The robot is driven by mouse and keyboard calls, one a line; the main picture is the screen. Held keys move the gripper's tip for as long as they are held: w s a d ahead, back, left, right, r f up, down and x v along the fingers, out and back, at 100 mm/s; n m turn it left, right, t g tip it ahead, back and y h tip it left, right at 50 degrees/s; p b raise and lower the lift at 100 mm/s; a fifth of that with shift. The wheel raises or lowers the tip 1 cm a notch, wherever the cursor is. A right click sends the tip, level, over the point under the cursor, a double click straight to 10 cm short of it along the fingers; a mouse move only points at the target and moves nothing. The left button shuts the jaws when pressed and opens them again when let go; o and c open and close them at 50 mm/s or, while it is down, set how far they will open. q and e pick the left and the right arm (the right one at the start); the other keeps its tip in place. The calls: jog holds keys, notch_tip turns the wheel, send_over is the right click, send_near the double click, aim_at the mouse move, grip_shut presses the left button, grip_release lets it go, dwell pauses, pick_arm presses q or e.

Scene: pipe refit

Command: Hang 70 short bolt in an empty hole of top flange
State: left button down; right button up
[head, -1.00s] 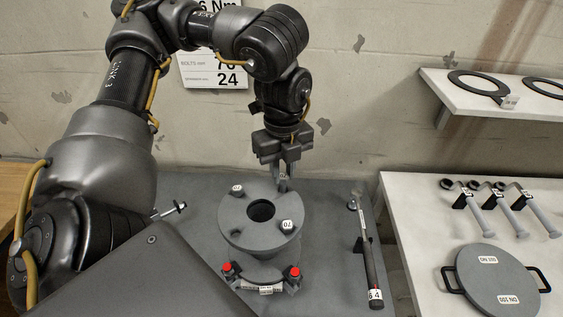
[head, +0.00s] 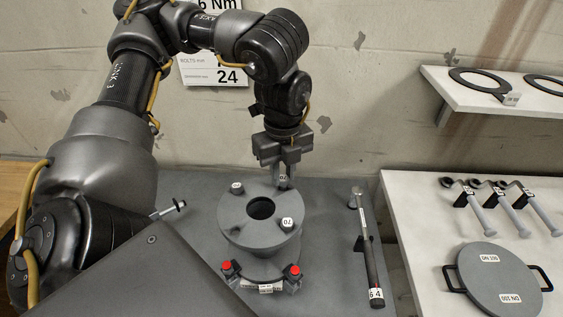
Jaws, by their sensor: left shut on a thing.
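The top flange (head: 237,213) is a grey ring with a dark bore, on a pipe standing on the grey table. One bolt (head: 287,224) labelled 70 sits in its front right part. Another labelled bolt (head: 237,187) sits at its back left. My left gripper (head: 282,184) points down over the flange's back right edge. It is shut on a bolt (head: 283,178) whose label looks like 70. The bolt's lower end is hidden, so I cannot tell whether it is in a hole. My right gripper is not in view.
Two red-capped parts (head: 227,266) sit at the pipe's base. A wrench (head: 368,255) lies to the right. A shelf (head: 470,95) above bears dark rings.

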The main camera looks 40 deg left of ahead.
pick_arm(q)
jog(key=shift+f, duration=0.2)
jog(key=c, duration=1.2)
grip_release()
jog(key=shift+o, duration=0.6)
jog(key=o, duration=0.4)
jog(key=shift+r, duration=0.15)
jog(key=shift+r+p, duration=0.45)
jog(key=shift+p, duration=0.2)
